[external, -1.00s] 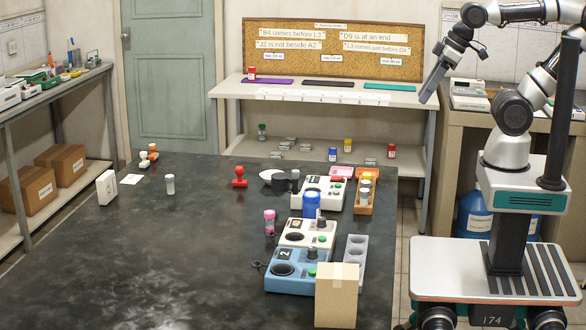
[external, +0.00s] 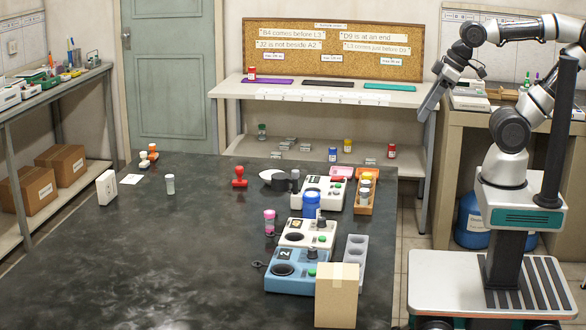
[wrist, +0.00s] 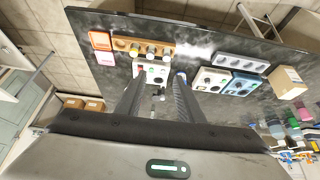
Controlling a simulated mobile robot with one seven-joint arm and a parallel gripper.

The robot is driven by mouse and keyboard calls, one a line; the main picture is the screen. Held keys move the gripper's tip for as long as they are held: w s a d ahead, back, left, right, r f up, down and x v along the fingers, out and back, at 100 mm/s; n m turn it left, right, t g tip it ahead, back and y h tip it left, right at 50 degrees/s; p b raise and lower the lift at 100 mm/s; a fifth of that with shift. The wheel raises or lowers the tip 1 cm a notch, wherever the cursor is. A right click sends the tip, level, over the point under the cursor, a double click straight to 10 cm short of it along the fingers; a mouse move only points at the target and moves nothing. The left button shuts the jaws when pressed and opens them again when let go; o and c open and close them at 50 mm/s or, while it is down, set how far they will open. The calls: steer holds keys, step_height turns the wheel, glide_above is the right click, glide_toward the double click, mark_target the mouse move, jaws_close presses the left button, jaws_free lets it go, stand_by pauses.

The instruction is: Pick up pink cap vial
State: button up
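The pink cap vial (external: 269,222) stands upright on the dark bench, just left of the white device (external: 307,234). I cannot pick it out in the wrist view. My gripper (external: 428,113) is in the air to the right of the bench's far end, well away from the vial. In the wrist view my gripper (wrist: 160,75) has its two fingers apart, with nothing visible held between them.
A blue device (external: 290,285), a grey tray with wells (external: 355,260) and a cardboard box (external: 336,295) stand near the vial. A blue-topped bottle (external: 311,204) and an orange rack (external: 364,205) are farther back.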

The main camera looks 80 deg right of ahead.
steer(key=shift+o, duration=1.1)
